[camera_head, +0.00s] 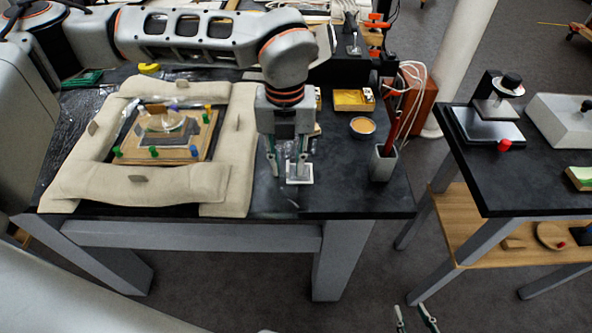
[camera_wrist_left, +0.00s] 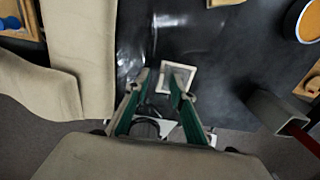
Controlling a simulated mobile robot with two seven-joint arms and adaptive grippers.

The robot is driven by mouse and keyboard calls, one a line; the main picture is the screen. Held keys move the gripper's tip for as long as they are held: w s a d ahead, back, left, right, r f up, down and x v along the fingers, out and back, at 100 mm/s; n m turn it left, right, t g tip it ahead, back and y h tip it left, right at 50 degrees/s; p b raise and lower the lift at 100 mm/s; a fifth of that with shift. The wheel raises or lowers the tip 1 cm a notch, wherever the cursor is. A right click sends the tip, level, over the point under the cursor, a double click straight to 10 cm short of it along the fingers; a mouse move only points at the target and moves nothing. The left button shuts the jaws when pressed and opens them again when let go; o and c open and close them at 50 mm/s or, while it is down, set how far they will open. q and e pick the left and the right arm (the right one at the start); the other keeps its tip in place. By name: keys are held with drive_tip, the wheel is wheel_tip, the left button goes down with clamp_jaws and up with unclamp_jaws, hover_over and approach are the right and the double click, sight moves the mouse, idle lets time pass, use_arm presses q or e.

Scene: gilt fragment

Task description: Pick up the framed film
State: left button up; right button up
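The framed film (camera_head: 299,180) is a small pale square frame with a grey middle. It lies on the dark tabletop, right of the padded border, and also shows in the left wrist view (camera_wrist_left: 185,69). My left gripper (camera_head: 287,170) points down at it with its green-sided fingers apart. In the left wrist view, the right finger of my left gripper (camera_wrist_left: 157,84) covers part of the frame, and the left finger is beside it. I cannot tell whether they touch. My right gripper (camera_head: 415,318) shows only its spread fingertips at the bottom edge, over the floor.
A beige padded border (camera_head: 232,130) surrounds a board with coloured pins on the left. A grey upright holder (camera_head: 383,163) with a red rod and a round orange-filled dish (camera_head: 362,126) stand to the right. A second dark table (camera_head: 500,170) is further right, across a gap.

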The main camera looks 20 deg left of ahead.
use_arm(q)
clamp_jaws()
